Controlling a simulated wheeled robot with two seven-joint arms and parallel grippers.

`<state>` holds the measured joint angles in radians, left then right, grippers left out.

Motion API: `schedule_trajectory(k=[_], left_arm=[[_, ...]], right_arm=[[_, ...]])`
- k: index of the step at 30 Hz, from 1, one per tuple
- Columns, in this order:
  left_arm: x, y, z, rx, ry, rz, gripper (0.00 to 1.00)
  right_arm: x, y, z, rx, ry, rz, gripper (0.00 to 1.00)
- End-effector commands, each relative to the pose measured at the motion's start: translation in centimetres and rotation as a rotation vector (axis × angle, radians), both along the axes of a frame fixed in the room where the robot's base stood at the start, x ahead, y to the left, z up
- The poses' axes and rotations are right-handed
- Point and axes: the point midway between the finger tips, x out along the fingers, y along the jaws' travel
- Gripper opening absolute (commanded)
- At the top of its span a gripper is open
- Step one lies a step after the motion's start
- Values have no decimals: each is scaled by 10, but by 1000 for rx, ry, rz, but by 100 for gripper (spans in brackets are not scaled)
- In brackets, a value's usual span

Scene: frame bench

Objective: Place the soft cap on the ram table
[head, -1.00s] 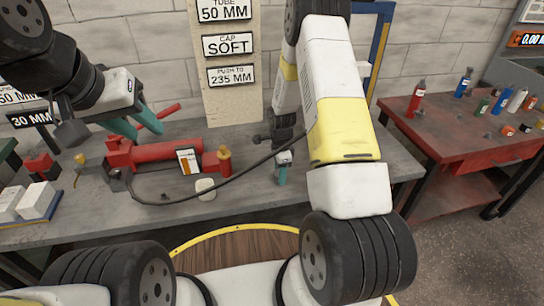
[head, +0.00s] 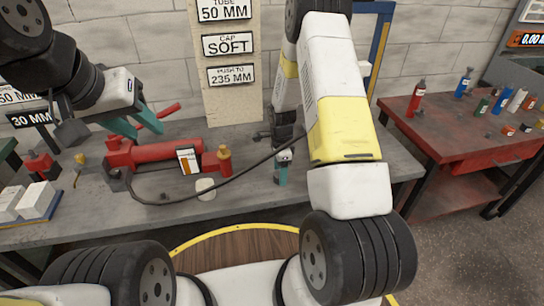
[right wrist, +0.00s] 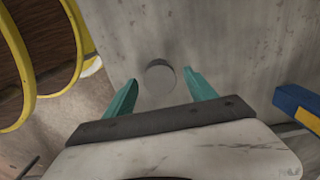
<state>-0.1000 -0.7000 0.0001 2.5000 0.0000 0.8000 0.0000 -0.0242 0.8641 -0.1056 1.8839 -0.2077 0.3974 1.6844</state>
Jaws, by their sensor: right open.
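A small pale round piece (head: 205,189), which looks like the soft cap, stands on the grey bench (head: 240,196) in front of the red ram (head: 168,154). In the right wrist view a grey round-topped piece (right wrist: 160,77) stands on a grey surface, just beyond my right gripper (right wrist: 160,86); it appears to be the same piece. My right gripper is open and empty, and in the head view it hangs over the bench to the right of the pale piece (head: 281,178). My left gripper (head: 147,130) has its teal fingers spread above the ram's left part.
A black hose (head: 235,178) crosses the bench. A brass fitting (head: 224,160) is at the ram's right end. White blocks (head: 30,203) on a blue tray lie at the left. A red table (head: 455,143) with bottles stands right. A sign board (head: 232,110) stands behind.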

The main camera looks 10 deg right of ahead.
Motion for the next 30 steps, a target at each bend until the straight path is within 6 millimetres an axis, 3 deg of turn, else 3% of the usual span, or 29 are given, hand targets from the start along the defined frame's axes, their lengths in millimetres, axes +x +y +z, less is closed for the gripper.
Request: schedule_trajectory(k=[9,20,23,26,30], left_arm=[[0,0,0,0,0,0,36],[0,0,0,0,0,0,36],[0,0,0,0,0,0,36],[0,0,0,0,0,0,36],[0,0,0,0,0,0,36]], right_arm=[[1,1,70,0,-5,0,65],[0,1,116,4,-12,20,65],[-5,2,146,19,-44,95,65],[-17,6,194,36,-106,235,65],[-49,10,264,41,-207,488,65]])
